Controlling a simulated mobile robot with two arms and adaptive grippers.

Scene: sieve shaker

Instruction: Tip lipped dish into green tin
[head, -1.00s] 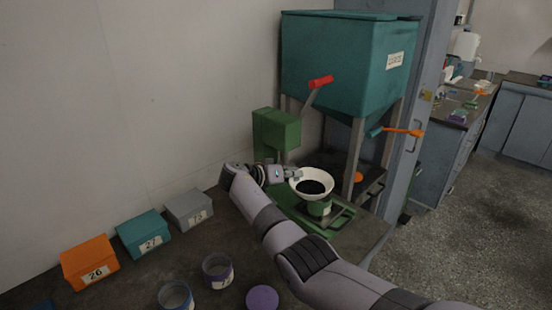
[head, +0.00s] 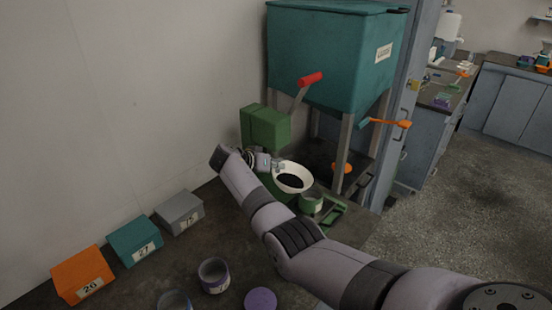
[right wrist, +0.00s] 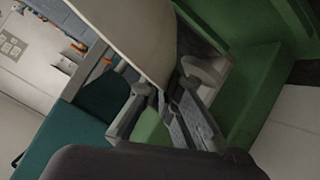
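The lipped dish (head: 293,177) is white, with a dark heap of grains inside. My right gripper (head: 278,165) is shut on its rim at the left; the wrist view shows the fingers (right wrist: 163,100) at the edge of the dish's pale outer wall (right wrist: 135,30). The dish is held above the stand, up and left of the green tin (head: 311,203), and partly overlaps it in the head view. The tin stands upright on the green stand; its inside is only partly seen. My left gripper is not in view.
A green machine head (head: 265,128) stands just behind the dish. A teal hopper (head: 330,60) on grey legs has a red-tipped lever (head: 311,79). Orange (head: 82,273), teal (head: 134,241) and grey (head: 180,212) boxes line the wall. A purple-labelled pot (head: 214,275) and purple lid (head: 260,300) lie nearer.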

